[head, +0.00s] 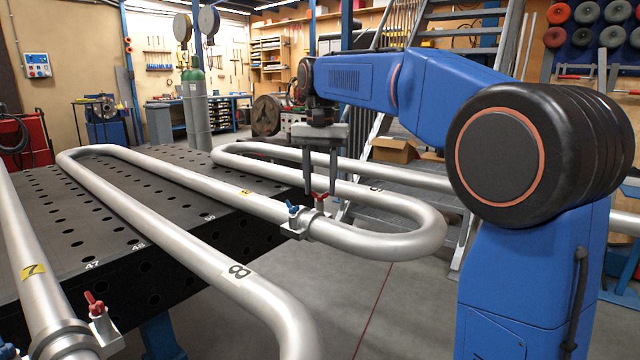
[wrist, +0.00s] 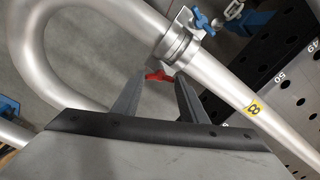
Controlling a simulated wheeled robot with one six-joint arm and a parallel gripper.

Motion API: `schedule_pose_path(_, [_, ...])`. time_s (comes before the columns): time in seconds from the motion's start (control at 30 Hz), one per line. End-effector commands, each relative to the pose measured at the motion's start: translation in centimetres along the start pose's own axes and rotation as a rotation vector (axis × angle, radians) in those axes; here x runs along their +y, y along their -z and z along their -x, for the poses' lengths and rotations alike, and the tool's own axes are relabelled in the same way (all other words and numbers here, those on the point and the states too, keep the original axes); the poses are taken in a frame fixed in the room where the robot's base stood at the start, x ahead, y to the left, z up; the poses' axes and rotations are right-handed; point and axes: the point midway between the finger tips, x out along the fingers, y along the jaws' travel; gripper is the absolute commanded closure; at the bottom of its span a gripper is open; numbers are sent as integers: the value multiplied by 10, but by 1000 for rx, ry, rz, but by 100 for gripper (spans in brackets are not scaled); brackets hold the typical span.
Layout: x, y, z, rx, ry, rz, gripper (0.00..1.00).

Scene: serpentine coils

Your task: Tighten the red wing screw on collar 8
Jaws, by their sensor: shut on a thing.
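The collar (head: 300,223) sits around the steel pipe near its right-hand bend, beside a yellow tag (head: 245,192). In the wrist view the tag (wrist: 254,108) reads 8 and the collar (wrist: 178,46) is above the fingers. The red wing screw (head: 320,196) stands on the collar's right side; it also shows in the wrist view (wrist: 158,76). My gripper (head: 320,190) points down from above, shut on the red wing screw, with a finger on either side of it. A blue wing screw (head: 293,209) is on the same collar, just left, outside the fingers.
Another collar (head: 75,343) with a red wing screw (head: 94,302) is at the lower left, near a yellow 7 tag (head: 33,271). Serpentine pipes loop over a dark perforated table (head: 110,235). Grey floor (head: 400,300) lies open beyond the bend.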

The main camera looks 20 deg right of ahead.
Motion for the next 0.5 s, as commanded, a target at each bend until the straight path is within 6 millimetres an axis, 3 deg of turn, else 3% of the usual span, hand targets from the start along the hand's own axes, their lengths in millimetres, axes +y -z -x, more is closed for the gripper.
schedule_pose_path(0.5, [0,0,2,3,4,-297,84])
